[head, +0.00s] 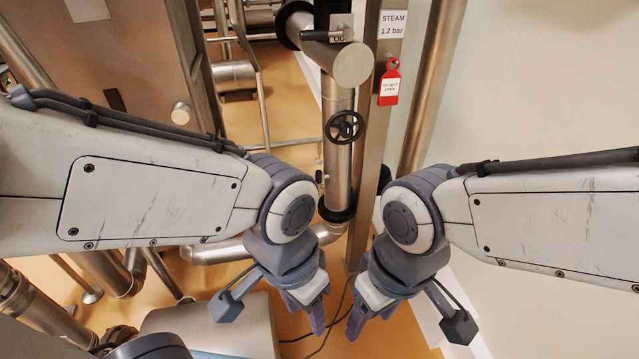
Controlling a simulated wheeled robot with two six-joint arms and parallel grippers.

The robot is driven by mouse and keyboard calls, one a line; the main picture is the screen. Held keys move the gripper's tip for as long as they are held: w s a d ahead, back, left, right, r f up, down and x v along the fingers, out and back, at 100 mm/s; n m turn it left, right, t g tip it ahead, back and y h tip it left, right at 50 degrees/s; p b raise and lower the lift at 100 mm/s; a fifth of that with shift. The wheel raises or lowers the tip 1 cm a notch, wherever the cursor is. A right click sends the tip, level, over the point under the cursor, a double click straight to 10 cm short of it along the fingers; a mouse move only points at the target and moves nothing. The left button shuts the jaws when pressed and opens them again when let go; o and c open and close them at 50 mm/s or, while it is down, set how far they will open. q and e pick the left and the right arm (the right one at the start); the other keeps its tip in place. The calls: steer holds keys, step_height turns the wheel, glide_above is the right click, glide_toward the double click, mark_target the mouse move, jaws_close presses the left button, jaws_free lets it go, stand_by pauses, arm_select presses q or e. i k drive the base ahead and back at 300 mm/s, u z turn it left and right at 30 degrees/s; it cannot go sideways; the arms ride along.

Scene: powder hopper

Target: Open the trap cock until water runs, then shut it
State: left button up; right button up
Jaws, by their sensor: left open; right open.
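I cannot make out for sure which fitting is the trap cock. A black handwheel (345,126) sits on the front of the upright steel pipe (338,165) in the middle. A short lever (322,35) shows at the top of that pipe, beside a round steel cap (353,65). No running water is visible. My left gripper (312,312) is open and empty, pointing down, low in the picture and below the handwheel. My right gripper (372,316) is open and empty just to its right. Both are apart from the pipe fittings. My arms hide part of the lower pipework.
A steel post (372,130) carries a "STEAM 1.2 bar" sign (393,24) and a red "do not open" tag (390,84). A pale wall (540,90) closes the right side. A bent pipe (215,252) runs low on the left. Orange floor (290,115) shows between pipes.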

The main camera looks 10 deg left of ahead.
mark_target(318, 174)
steer(key=k, duration=1.15)
steer(key=z, duration=0.75)
steer(key=i, duration=1.75)
steer(key=u, duration=0.8)
